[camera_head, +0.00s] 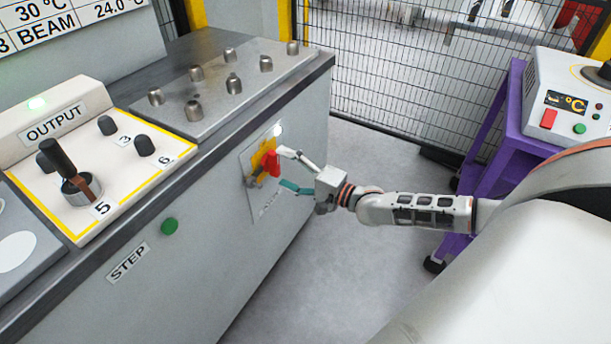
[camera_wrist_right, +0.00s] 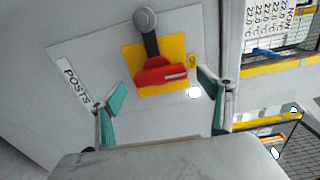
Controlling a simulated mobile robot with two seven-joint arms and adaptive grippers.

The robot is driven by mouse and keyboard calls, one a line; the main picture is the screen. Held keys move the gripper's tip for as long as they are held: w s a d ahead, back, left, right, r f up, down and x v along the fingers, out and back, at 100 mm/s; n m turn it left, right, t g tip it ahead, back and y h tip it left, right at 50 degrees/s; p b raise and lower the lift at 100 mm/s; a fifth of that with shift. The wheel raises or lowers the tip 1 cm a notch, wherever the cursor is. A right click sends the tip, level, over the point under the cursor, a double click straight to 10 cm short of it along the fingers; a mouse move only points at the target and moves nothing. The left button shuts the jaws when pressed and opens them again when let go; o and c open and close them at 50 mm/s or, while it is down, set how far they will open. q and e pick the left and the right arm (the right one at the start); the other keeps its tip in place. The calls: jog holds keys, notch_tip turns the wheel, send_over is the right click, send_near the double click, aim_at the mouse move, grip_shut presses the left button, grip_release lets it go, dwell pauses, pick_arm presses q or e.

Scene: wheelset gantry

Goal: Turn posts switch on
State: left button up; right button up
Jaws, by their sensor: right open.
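The posts switch (camera_head: 271,163) is a red handle on a yellow plate, set in a light panel on the front of the grey cabinet. In the right wrist view the red handle (camera_wrist_right: 161,75) lies across the yellow plate (camera_wrist_right: 131,61), with a dark stem and a grey round knob beyond it. The panel carries a POSTS label (camera_wrist_right: 76,83) and a white round lamp (camera_wrist_right: 195,93). My right gripper (camera_head: 287,170) is open in front of the switch, its teal-padded fingers on either side of the handle. I cannot tell whether they touch it. My left gripper is out of view.
The cabinet top holds an OUTPUT box (camera_head: 55,125) with a black lever and several metal pegs (camera_head: 233,84) on a plate. A purple cart (camera_head: 512,125) with a device stands at right. A mesh fence (camera_head: 400,80) is behind.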

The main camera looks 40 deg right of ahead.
jog(key=v, duration=0.8)
jog(key=shift+s, duration=0.15)
jog(key=s+a+f+n+g+p, duration=0.1)
jog(key=s+a+n+p, duration=0.2)
jog(key=s+a+n, duration=0.4)
jog(key=s+a+f+n+g+p, duration=0.2)
jog(key=s+a+n+p, duration=0.15)
jog(key=a, duration=0.55)
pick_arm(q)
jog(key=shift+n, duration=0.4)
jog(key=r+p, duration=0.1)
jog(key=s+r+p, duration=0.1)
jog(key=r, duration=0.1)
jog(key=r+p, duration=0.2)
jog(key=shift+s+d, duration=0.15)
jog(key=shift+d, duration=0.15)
pick_arm(e)
jog(key=s+a+f+n+g+h, duration=0.1)
jog(key=s+f+n+g+h, duration=0.2)
jog(key=s+n, duration=0.4)
jog(key=s+f+h, duration=0.1)
jog(key=s+f, duration=0.1)
jog(key=s, duration=0.5)
jog(key=shift+a, duration=0.2)
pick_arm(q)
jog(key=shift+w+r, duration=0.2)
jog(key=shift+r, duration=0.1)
pick_arm(e)
jog(key=shift+f+n, duration=0.1)
jog(key=shift+n, duration=0.15)
